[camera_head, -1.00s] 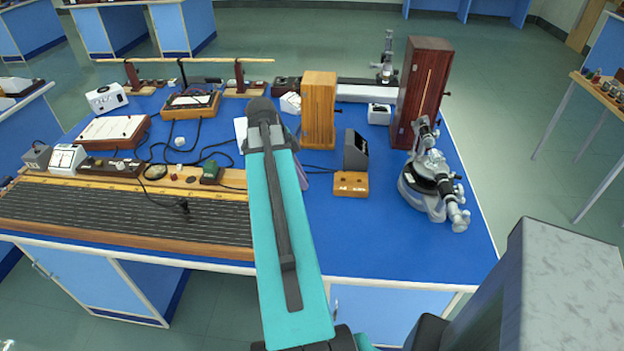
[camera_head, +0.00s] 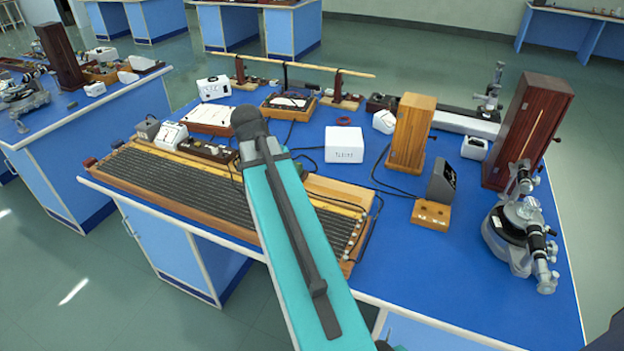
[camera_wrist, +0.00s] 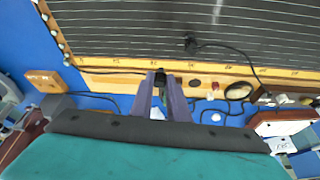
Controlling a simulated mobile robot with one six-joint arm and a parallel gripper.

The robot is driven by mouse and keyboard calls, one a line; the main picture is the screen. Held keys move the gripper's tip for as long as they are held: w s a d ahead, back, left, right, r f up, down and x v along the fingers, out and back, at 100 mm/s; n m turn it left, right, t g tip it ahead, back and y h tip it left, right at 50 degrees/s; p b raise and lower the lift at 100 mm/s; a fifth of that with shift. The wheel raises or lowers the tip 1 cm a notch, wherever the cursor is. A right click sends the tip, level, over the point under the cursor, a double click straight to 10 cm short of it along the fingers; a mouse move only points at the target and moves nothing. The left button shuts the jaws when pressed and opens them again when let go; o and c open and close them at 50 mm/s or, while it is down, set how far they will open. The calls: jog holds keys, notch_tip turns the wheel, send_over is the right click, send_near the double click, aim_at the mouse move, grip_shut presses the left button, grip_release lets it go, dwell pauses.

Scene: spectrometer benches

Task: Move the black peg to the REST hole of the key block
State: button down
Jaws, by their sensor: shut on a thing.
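My gripper (camera_wrist: 160,88) shows in the wrist view with its two purple fingers close together. A small light-wood block with two dark holes, apparently the key block (camera_head: 431,214), lies on the blue bench right of the board. It also shows at the left in the wrist view (camera_wrist: 46,80). Its hole labels are too small to read. In the head view my arm hides the gripper and the peg.
The long wire board (camera_head: 190,190) fills the bench's left front. A dark grey slanted instrument (camera_head: 441,181) stands directly behind the key block, with a tall wooden box (camera_head: 411,132) behind left. A spectrometer (camera_head: 520,235) stands right. Blue bench in front of the block is clear.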

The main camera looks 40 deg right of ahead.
jog(key=w+a+r+n+t+y, duration=0.1)
jog(key=w+a+n, duration=0.3)
jog(key=a, duration=0.6)
jog(key=w+a+r+n+t+y, duration=0.1)
jog(key=w+a+r+n+y, duration=0.1)
jog(key=a+n, duration=0.4)
jog(key=w+a+r+n+t+y, duration=0.1)
jog(key=w+a+r+n, duration=0.2)
jog(key=a, duration=1.2)
jog(key=w+n, duration=0.2)
jog(key=w, duration=0.1)
jog(key=shift+w+r, duration=0.25)
jog(key=shift+r, duration=0.15)
